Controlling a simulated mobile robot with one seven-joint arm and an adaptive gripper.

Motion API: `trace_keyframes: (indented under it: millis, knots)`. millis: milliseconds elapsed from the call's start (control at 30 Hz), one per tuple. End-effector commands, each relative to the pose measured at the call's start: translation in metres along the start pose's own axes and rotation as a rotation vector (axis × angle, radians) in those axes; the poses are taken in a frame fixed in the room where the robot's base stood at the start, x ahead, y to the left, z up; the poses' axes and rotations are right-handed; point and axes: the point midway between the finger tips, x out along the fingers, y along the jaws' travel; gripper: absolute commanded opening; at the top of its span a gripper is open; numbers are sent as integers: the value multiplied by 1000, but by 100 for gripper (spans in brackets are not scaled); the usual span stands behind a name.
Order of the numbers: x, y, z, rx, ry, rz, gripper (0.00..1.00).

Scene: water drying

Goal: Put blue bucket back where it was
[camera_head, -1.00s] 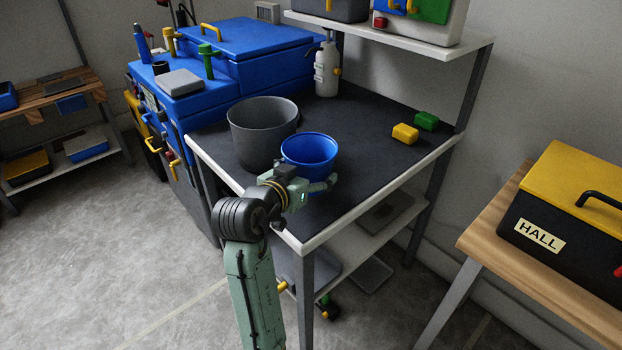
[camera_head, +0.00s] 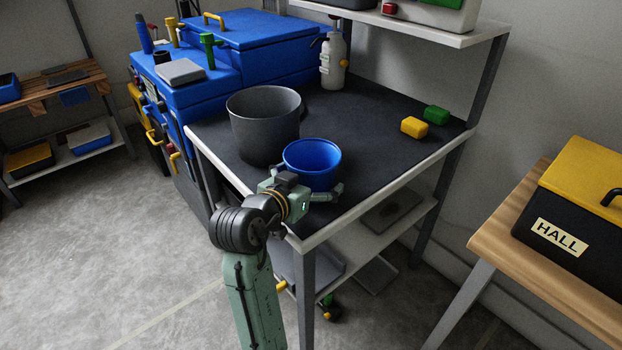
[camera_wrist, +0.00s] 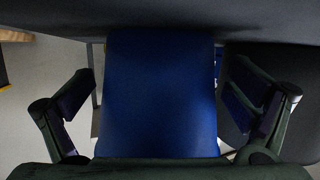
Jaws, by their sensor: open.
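The blue bucket (camera_head: 318,172) stands upright on the dark top of the workbench, close to its front edge. It is right of and in front of a larger grey bucket. My gripper (camera_head: 308,192) is low at the bucket's near side, with its right finger pointing out to the right. In the wrist view, the blue bucket wall (camera_wrist: 160,95) fills the middle between my two spread fingers. Gaps show between the wall and both fingers. The left finger is mostly hidden in the head view.
The grey bucket (camera_head: 264,125) stands close behind left. A yellow block (camera_head: 414,127) and a green block (camera_head: 436,115) lie at the right. A white bottle (camera_head: 333,62) stands at the back.

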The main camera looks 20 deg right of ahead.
Motion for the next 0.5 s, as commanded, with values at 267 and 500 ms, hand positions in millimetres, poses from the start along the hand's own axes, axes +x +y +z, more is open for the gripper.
trace_keyframes:
  millis: [267, 500]
  knots:
    - [0, 0, -1, 0, 0, 0, 100]
    - [-22, -2, -3, 0, 3, -4, 100]
